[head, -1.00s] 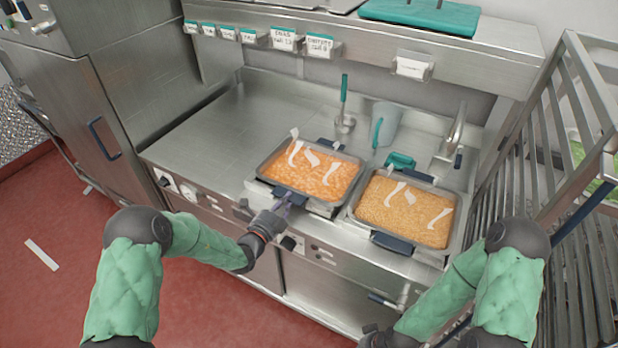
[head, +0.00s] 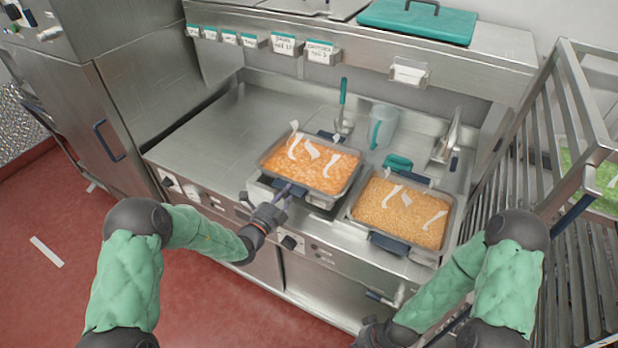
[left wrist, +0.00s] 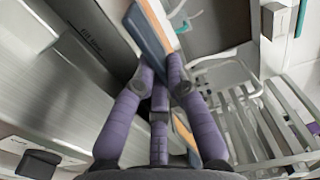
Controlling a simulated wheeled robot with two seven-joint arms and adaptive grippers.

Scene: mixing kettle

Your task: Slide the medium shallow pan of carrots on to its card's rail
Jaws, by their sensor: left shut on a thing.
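The shallow pan of orange carrots (head: 327,180) is over the counter front, with pale strips across its top. My left gripper (head: 283,196) is shut on the pan's dark blue front handle. In the left wrist view its purple fingers (left wrist: 160,82) close around the blue handle (left wrist: 148,40). The pan seems raised, with a dark gap and a metal frame below its front edge. Several cards hang along the shelf edge; one card (head: 320,52) seems to read carrots, but the lettering is small. My right gripper (head: 372,332) is low at the bottom edge, its fingers unclear.
A second pan of tan grains (head: 402,212) sits close to the right. Behind stand a ladle (head: 343,110), a clear jug (head: 383,126) and a tap (head: 450,140). A slatted rack (head: 560,150) bounds the right. The counter's left part (head: 215,140) is clear.

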